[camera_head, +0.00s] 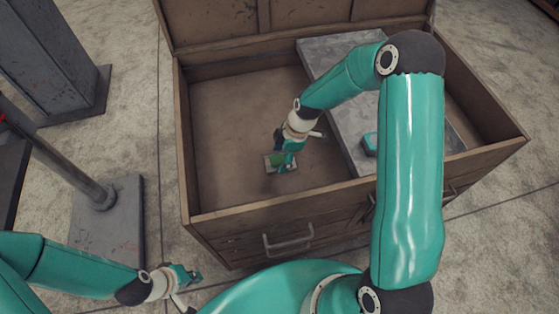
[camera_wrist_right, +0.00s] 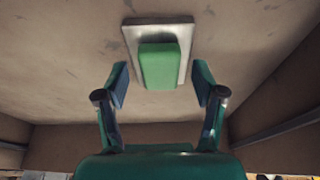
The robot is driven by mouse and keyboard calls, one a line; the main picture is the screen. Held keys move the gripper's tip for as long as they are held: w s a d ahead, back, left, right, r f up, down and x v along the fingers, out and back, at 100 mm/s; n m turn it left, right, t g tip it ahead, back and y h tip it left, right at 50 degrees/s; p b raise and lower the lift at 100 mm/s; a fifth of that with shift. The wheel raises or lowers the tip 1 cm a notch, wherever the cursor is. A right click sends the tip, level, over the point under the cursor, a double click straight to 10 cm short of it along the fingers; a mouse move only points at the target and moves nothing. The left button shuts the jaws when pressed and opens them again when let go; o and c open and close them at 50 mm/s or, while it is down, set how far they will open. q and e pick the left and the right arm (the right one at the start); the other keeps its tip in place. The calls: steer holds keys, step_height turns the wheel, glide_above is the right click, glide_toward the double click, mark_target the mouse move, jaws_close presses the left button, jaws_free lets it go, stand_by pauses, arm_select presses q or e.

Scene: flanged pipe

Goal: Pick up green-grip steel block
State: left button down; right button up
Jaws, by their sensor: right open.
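The steel block (camera_wrist_right: 185,35) is a pale rectangular plate with a green grip (camera_wrist_right: 160,66) on top, lying on the floor of the open wooden chest. In the head view the block (camera_head: 268,169) is partly hidden by my right gripper (camera_head: 284,160). In the right wrist view my right gripper (camera_wrist_right: 160,82) is open, with one finger on each side of the green grip and a visible gap on both sides. My left gripper (camera_head: 188,282) is outside the chest at lower left; its finger opening is unclear.
The wooden chest (camera_head: 190,135) has raised walls around the block and an open lid behind. A grey slab (camera_head: 325,58) covers its right part, with a small teal piece (camera_head: 369,143) on it. The chest floor left of the block is clear. A metal stand (camera_head: 110,225) is at left.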

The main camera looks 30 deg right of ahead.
steer(key=shift+c, duration=0.4)
jaws_close()
steer(key=shift+r, duration=0.1)
